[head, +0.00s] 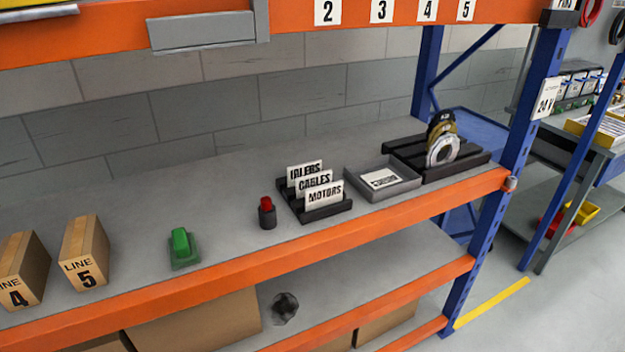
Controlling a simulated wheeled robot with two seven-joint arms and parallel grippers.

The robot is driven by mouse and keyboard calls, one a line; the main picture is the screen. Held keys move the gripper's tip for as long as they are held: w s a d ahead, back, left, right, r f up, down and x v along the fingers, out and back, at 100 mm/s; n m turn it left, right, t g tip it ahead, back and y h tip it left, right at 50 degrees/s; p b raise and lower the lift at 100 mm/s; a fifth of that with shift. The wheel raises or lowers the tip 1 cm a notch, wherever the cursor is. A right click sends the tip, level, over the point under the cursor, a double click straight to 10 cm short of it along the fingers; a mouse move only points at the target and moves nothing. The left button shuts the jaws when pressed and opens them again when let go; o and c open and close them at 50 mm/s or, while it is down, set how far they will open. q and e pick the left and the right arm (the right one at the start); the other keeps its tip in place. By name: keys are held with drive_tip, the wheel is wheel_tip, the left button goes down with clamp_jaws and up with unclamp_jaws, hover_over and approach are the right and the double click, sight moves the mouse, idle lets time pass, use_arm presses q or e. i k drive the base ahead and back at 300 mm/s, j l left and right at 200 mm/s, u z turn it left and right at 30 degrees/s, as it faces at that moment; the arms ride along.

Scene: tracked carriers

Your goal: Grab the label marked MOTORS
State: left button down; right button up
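The MOTORS label (324,195) is a white card with black lettering. It stands upright in the front slot of a black slotted holder (326,212) on the grey shelf. A CABLES label (314,182) and an IDLERS label (304,171) stand behind it in the same holder. The MOTORS label partly covers the CABLES label, which partly covers the one behind. Neither of my grippers shows in the head view.
A grey tray (352,185) with a white card lies right of the holder. Left of it stand a red-topped dark cylinder (267,218), a green block (181,244) and two LINE boxes (84,252). An orange beam (250,268) edges the shelf; a blue post (498,185) stands right.

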sight(327, 194)
drive_tip(key=i+l+u, duration=0.15)
drive_tip(key=i+l, duration=0.15)
drive_tip(key=i, duration=0.2)
drive_tip(key=i+l+u, duration=0.15)
drive_tip(key=i+l, duration=0.2)
drive_tip(key=i, duration=0.1)
